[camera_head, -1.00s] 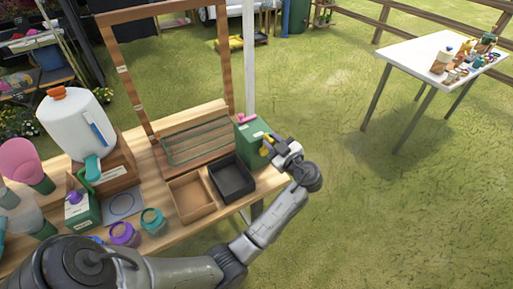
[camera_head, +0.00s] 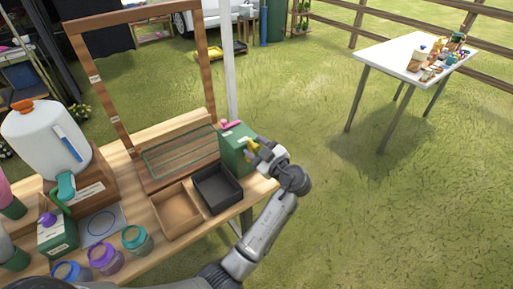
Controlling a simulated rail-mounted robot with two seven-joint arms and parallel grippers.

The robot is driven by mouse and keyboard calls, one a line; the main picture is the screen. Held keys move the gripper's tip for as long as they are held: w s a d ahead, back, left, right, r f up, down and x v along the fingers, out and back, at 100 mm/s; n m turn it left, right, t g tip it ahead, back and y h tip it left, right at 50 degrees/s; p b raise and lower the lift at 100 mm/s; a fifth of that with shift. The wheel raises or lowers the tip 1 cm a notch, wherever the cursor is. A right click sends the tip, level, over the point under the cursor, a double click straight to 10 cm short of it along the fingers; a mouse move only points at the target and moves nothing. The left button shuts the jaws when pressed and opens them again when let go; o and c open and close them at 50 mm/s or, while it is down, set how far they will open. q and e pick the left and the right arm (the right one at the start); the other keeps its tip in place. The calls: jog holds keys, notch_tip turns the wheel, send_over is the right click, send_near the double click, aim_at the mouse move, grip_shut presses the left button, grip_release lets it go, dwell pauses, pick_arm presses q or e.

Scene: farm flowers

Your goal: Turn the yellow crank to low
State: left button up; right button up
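The yellow crank (camera_head: 252,145) is on the right side of a green box (camera_head: 236,149), which stands at the right end of the wooden bench. A small pink part (camera_head: 231,125) is on top of the box. Any markings for the crank's setting cannot be read.
A black tray (camera_head: 236,190) and a wooden tray (camera_head: 157,214) lie just left of my arm. A wooden frame (camera_head: 88,75) rises behind them. Several jars stand along the bench's front edge. Grass right of the bench is open, up to a white table (camera_head: 399,57).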

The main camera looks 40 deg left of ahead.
pick_arm(q)
jog(key=s+d, duration=0.1)
jog(key=d, duration=1.2)
jog(key=shift+d+r, duration=0.15)
jog(key=shift+d, duration=0.2)
jog(key=shift+s, duration=0.1)
